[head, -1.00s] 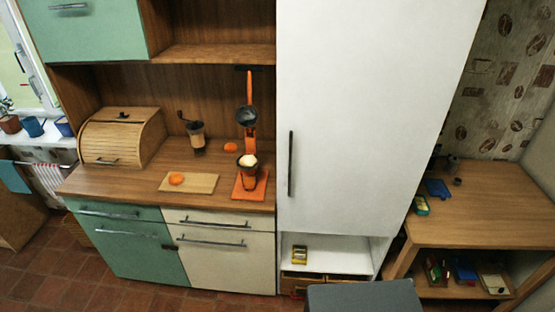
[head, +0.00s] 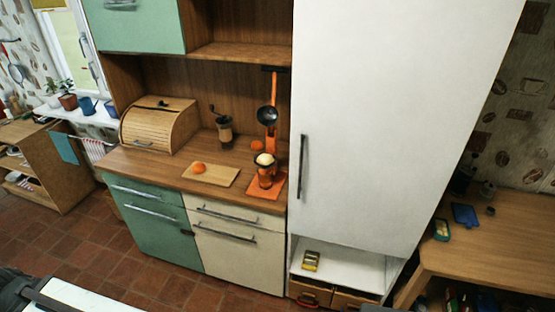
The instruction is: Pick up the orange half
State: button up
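A small orange half (head: 198,168) lies on a light wooden cutting board (head: 222,176) on the brown counter. A second orange piece (head: 257,145) sits further back on the counter, partly behind the orange juicer (head: 268,178). The juicer has a tall lever with a dark cup, and a pale dome shows at its bowl. At this size I cannot tell the cut faces of the orange pieces. My gripper is not in view.
A wooden bread box (head: 157,125) and a hand grinder (head: 223,128) stand at the back of the counter. A tall white cabinet (head: 390,120) closes off the right side. A white surface with a dark part (head: 75,300) fills the lower left. Tiled floor lies open before the drawers.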

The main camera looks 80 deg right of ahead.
aim_at(265, 158)
jog(key=z, duration=0.35)
jog(key=i, duration=1)
